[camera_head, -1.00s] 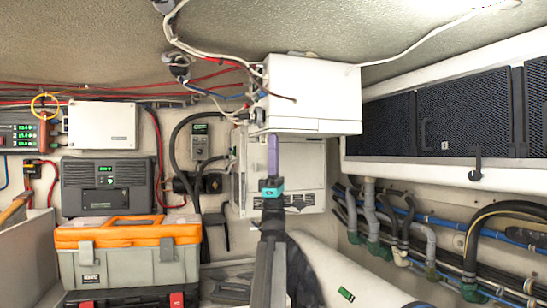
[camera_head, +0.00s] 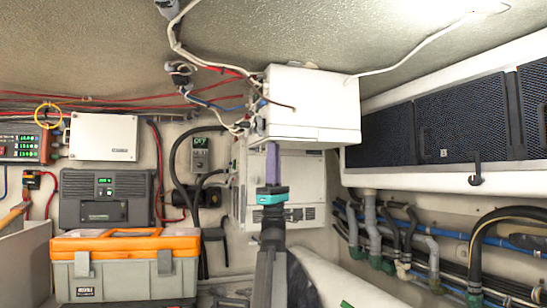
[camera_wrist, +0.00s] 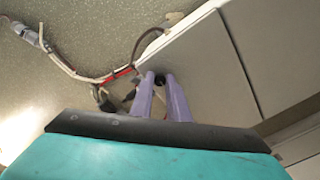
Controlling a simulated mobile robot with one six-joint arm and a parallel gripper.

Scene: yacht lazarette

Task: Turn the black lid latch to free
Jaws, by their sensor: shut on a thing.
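My gripper (camera_head: 271,146) reaches up to the underside of the white box (camera_head: 312,104) near its lower left corner. In the wrist view its two purple fingers (camera_wrist: 160,76) are close together, one on each side of a small dark knob-like piece, which I take to be the black latch (camera_wrist: 159,81). The piece sits against the pale box face (camera_wrist: 205,80). The fingers are shut on it. In the head view the fingers hide it, and which way it is turned cannot be told.
Loose cables (camera_head: 178,45) run along the ceiling to the box's left side. An orange-lidded toolbox (camera_head: 125,265) stands lower left. A mesh-fronted locker (camera_head: 460,120) with a black hook (camera_head: 475,176) and several hoses (camera_head: 432,255) fill the right side.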

